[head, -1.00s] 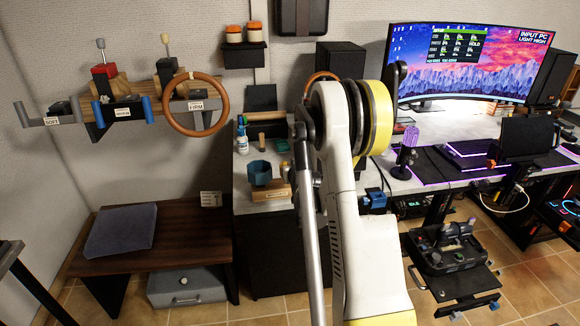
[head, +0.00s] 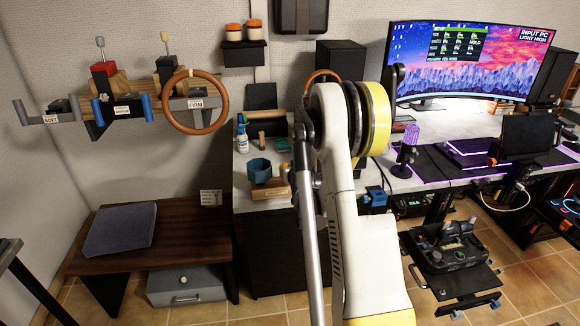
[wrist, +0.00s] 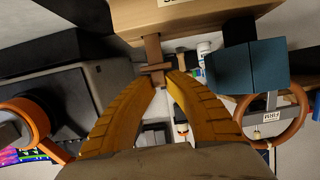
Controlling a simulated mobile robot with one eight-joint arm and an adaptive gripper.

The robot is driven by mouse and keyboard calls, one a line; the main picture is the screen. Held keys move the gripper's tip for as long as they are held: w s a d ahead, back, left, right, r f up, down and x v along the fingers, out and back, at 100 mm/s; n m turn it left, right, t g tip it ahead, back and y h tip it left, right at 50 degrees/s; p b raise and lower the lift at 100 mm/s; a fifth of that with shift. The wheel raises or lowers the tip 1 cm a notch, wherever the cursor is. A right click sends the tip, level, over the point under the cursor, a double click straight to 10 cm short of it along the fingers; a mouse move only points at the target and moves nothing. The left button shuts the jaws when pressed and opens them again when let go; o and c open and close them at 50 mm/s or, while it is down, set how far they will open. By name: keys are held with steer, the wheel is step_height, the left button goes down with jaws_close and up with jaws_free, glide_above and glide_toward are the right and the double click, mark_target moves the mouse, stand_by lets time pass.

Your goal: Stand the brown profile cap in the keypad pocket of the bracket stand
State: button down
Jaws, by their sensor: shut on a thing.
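In the wrist view, my gripper (wrist: 162,80) has its two yellow-orange fingers closed in at the tips on a small brown cross-shaped piece, the brown profile cap (wrist: 154,54). The cap's far end is close to a light wooden block (wrist: 195,16) with a label; I cannot tell if they touch. The block also shows in the head view (head: 278,193), on the desk's left part. I cannot tell whether this block is the bracket stand, and no keypad pocket is clearly visible. In the head view my own arm hides the gripper and cap.
A blue faceted cup (head: 260,171) stands by the wooden block and shows large in the wrist view (wrist: 247,65). A white bottle (head: 242,138) is behind it. A steering wheel (head: 195,104) hangs on the left wall. A low brown table (head: 185,239) holds a grey-blue cushion (head: 122,230).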

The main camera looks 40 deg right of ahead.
steer(key=shift+f, duration=1.9)
steer(key=c, duration=1.4)
jaws_free()
steer(key=v, duration=1.2)
steer(key=shift+r, duration=0.1)
